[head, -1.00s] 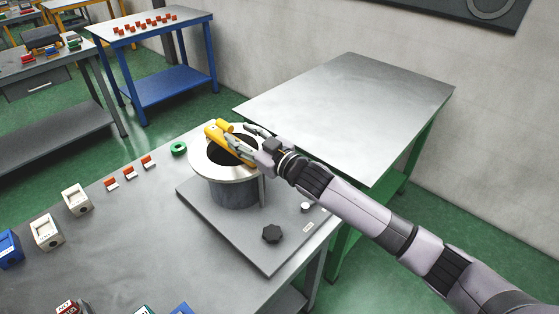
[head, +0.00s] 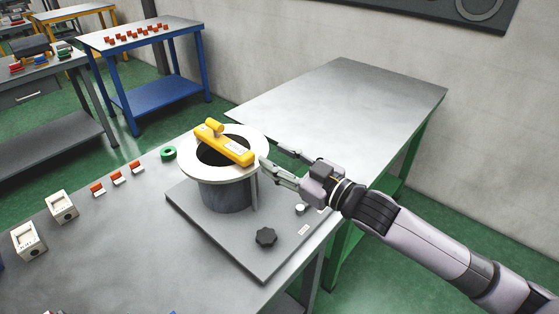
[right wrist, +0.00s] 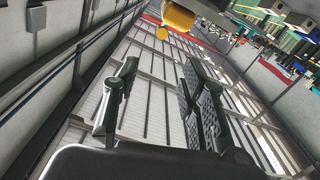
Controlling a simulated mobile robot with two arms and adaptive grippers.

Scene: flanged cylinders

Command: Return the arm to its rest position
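My right gripper (head: 270,162) is open and empty in the head view, just right of the flanged cylinder (head: 248,136). Its two fingers are spread apart, and they also show spread in the right wrist view (right wrist: 158,98). A yellow tool (head: 228,146) lies across the cylinder's white flange, over the dark opening. A yellow end of it shows at the top of the right wrist view (right wrist: 178,18). The cylinder stands upright on a grey base plate (head: 215,240). My left gripper is not in view.
The base plate carries a black knob (head: 265,237) and sits on a grey table (head: 130,250). A green ring (head: 168,153), orange-white pieces (head: 117,178) and beige boxes (head: 61,206) stand to the left. A bare metal table (head: 340,105) is behind, a blue table (head: 140,40) at back left.

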